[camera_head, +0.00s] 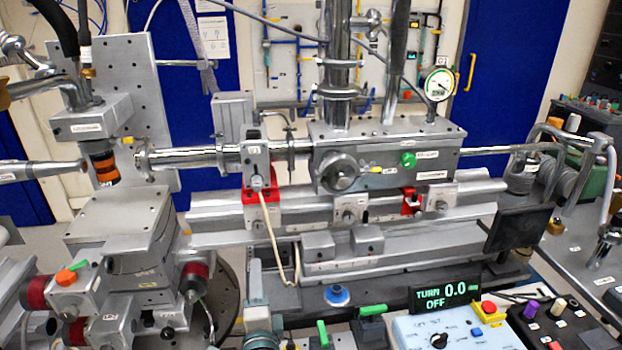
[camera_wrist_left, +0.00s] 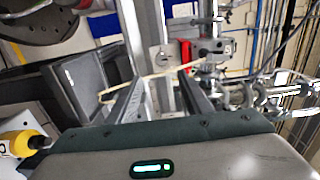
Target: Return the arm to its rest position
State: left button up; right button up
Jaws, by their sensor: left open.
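The same pale cable (camera_head: 273,235) hangs from the red clamp (camera_head: 262,208) in the head view. Whether the gripper touches the cable, I cannot tell. My right gripper does not show.
A motor stage (camera_head: 120,225) stands at left. A grey gearbox (camera_head: 385,150) with a dial gauge (camera_head: 438,84) is on the rail. A control box (camera_head: 455,330) with a display (camera_head: 445,294) sits at lower right. A yellow knob (camera_wrist_left: 20,143) shows in the wrist view. Room is tight.

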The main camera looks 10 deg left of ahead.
pick_arm(q)
jog(key=s+a+f+n+g+h, duration=0.1)
jog(key=s+a+f+n+g, duration=0.25)
jog(key=s+f, duration=0.35)
jog(key=s+a+f+n+g, duration=0.2)
jog(key=s+f+n+g, duration=0.15)
jog(key=s+f, duration=0.35)
jog(key=s+d+f+n+g+h, duration=0.1)
jog(key=s+f+n+g+h, duration=0.2)
jog(key=s, duration=0.8)
jog(key=s+f+n+g+h, duration=0.1)
jog(key=s+f+n+g, duration=0.25)
jog(key=s+f, duration=0.45)
notch_tip(320, 180, down, 27)
jog(key=s+g+b, duration=0.1)
jog(key=s+g, duration=0.1)
jog(key=s, duration=0.1)
jog(key=s+a+f+m+b, duration=0.1)
jog(key=s+a+f, duration=0.2)
jog(key=s+f, duration=1.5)
jog(key=shift+f+g, duration=0.45)
jog(key=shift+f, duration=0.05)
